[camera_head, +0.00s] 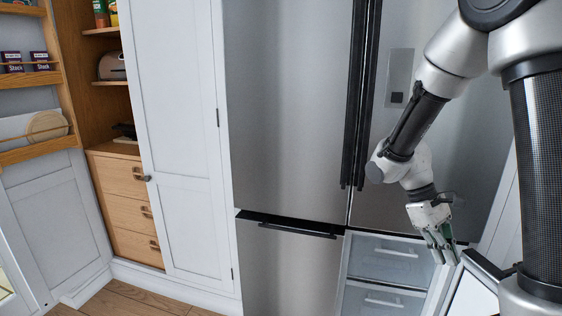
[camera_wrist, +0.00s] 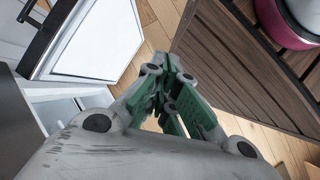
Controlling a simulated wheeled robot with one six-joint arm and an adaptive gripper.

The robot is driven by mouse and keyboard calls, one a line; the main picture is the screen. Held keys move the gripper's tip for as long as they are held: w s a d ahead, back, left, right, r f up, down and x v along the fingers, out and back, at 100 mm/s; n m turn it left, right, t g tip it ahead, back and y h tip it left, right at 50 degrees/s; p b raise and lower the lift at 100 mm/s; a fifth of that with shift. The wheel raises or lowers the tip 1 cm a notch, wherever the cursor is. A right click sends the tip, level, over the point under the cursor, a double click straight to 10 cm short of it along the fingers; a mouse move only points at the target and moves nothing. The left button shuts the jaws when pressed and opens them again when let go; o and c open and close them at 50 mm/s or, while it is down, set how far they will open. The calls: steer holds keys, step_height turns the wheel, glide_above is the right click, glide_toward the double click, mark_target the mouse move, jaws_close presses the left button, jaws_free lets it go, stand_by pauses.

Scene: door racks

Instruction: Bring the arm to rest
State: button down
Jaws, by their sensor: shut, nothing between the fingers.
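My arm reaches down from the upper right in the head view, bent at the elbow. My gripper (camera_head: 441,252) hangs in front of the lower right part of the steel fridge (camera_head: 290,110), close to the open lower door (camera_head: 473,296). In the wrist view my gripper (camera_wrist: 172,72) has its green-padded fingers drawn together, with nothing held. The open lower door also shows in the wrist view (camera_wrist: 100,40), to the left of the fingers.
Clear-fronted freezer drawers (camera_head: 388,250) show in the open lower right compartment. A white cupboard door (camera_head: 178,130) and a rack door (camera_head: 35,125) stand at left. The wrist view shows a slatted wooden unit (camera_wrist: 235,70) with a pink-rimmed item (camera_wrist: 290,32) on it.

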steer(key=s+r+m+t+y, duration=0.2)
steer(key=s+r+t, duration=0.2)
steer(key=r, duration=0.4)
steer(key=s+a+r+m+t+y, duration=0.1)
steer(key=s+r+m+t+y, duration=0.1)
steer(key=s+r+t, duration=0.3)
step_height(320, 180, up, 4)
steer(key=shift+s+a+f+m, duration=0.15)
steer(key=shift+s+f+m, duration=0.05)
steer(key=shift+s+m, duration=0.55)
steer(key=shift+w+a, duration=0.1)
